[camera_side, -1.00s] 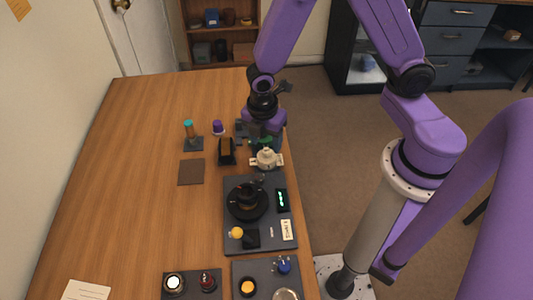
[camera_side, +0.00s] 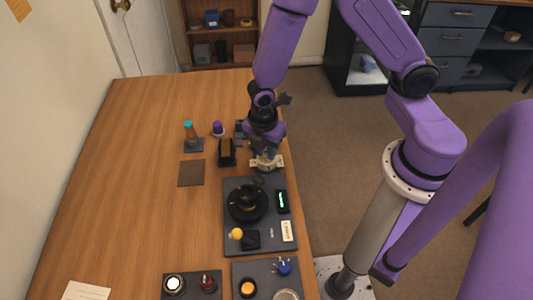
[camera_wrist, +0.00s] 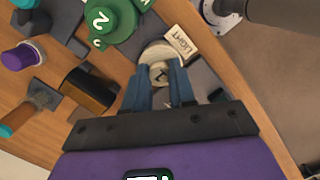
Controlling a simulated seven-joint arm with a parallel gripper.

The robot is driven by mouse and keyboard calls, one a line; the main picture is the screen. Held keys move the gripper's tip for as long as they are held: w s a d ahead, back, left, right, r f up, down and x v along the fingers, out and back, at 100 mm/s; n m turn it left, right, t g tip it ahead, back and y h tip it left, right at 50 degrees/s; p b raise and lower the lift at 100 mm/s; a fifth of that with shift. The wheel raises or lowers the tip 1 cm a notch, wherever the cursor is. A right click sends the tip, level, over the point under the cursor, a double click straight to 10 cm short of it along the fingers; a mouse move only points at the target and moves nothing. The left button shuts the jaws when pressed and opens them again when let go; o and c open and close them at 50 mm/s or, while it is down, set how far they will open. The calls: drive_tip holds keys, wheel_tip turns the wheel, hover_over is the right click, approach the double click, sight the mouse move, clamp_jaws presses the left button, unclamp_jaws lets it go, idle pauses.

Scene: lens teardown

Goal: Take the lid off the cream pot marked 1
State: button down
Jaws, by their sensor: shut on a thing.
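The cream pot (camera_side: 266,164) stands on the table near its right edge, just beyond the dark board. In the wrist view its round cream top (camera_wrist: 157,50) shows ahead of my fingers, with a dark mark like a 1 on the lid knob (camera_wrist: 160,72) between the fingertips. My gripper (camera_wrist: 160,76) points down over the pot and is shut on the lid; its fingers also show in the side view (camera_side: 266,152). The fingers hide part of the lid, and I cannot tell any gap between lid and pot.
A green pot marked 2 (camera_wrist: 110,16) stands close by. A card reading LIGHT (camera_wrist: 181,42) is beside the cream pot. A black block stand (camera_side: 227,152), a purple-topped item (camera_side: 218,128) and a teal-handled tool (camera_side: 190,134) stand left.

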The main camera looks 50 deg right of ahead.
drive_tip(key=shift+r, duration=0.85)
drive_tip(key=s+d+r, duration=0.3)
drive_tip(key=s+r, duration=0.8)
drive_tip(key=s, duration=0.2)
drive_tip(key=shift+s+d+r, duration=0.15)
drive_tip(key=shift+s+d, duration=0.1)
drive_tip(key=shift+s, duration=0.05)
